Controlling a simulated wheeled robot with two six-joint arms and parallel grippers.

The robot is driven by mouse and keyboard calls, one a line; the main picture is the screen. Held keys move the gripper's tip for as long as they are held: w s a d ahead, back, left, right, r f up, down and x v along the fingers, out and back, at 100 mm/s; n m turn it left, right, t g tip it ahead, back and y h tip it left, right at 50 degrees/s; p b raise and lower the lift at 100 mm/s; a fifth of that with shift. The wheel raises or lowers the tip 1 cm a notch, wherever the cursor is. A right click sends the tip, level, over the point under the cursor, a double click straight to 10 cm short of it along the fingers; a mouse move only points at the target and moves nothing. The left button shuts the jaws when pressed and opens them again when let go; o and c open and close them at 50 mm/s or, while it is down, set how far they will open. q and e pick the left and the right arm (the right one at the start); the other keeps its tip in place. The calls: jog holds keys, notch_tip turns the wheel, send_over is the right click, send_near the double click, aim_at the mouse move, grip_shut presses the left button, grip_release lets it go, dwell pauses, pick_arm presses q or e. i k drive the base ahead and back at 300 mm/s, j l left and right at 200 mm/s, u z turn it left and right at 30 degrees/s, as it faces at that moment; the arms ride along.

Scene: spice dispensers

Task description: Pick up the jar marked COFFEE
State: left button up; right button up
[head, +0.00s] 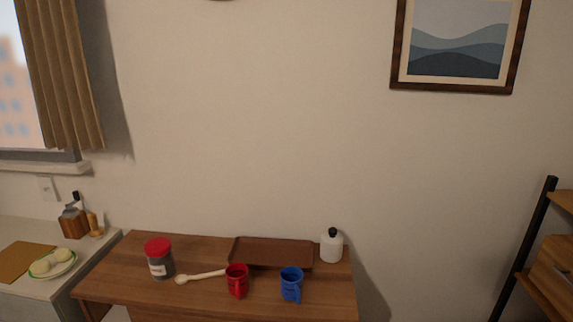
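A jar (160,264) with a red lid, a dark grey body and a white label stands upright on the left part of the wooden table (210,304). The label carries dark lettering that is too small to read, so I cannot tell if it says COFFEE. No other labelled jar is in view. Neither of my grippers shows in the head view.
A wooden spoon (201,277), a red mug (237,281), a blue mug (291,285), a brown tray (270,245) and a white bottle (331,247) share the table. A counter (32,284) with a plate (52,265) stands left. A shelf (549,254) is at right.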

aim_at(162, 270)
jog(key=i+l+u, duration=0.2)
jog(key=l, duration=0.25)
jog(key=i+l+u, duration=0.2)
jog(key=l, duration=0.25)
jog(key=l+u, duration=0.2)
jog(key=l, duration=0.3)
